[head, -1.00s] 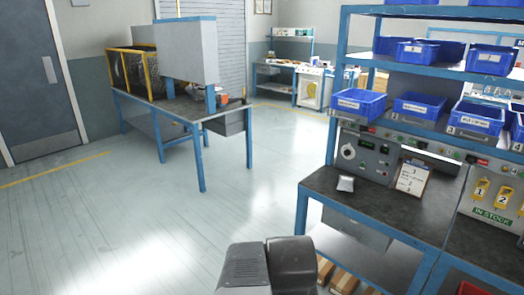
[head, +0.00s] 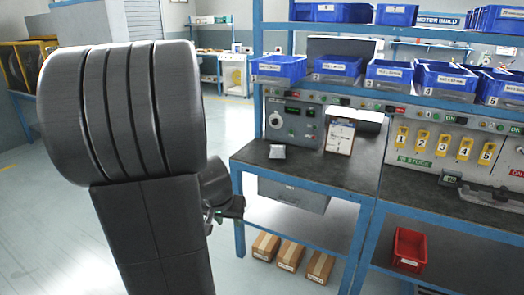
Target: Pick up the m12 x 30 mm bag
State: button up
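A small silver-grey bag (head: 277,152) lies flat on the dark top of the left workbench (head: 250,156), near its left end. No print on it can be read, so I cannot tell whether it is the m12 x 30 mm bag. My gripper (head: 228,210) shows only in part, in front of the bench's left front corner and apart from the bag. My own arm hides much of it, and its fingers are too small and covered to tell whether they are open or shut.
A clipboard (head: 340,138) stands right of the bag, before a control panel (head: 293,122). Labelled blue bins (head: 388,73) line the shelf above. A red bin (head: 409,249) and cardboard boxes (head: 290,253) sit below. Open floor (head: 50,220) lies left.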

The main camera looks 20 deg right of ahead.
aim_at(277, 151)
jog(key=i+l, duration=0.4)
jog(key=i+l+u, duration=0.1)
jog(key=i+l, duration=0.3)
jog(key=l, duration=0.25)
jog(key=i+l, duration=0.4)
jog(key=l, duration=0.15)
jog(key=i+l, duration=0.4)
jog(key=l, duration=0.15)
jog(key=u, duration=0.05)
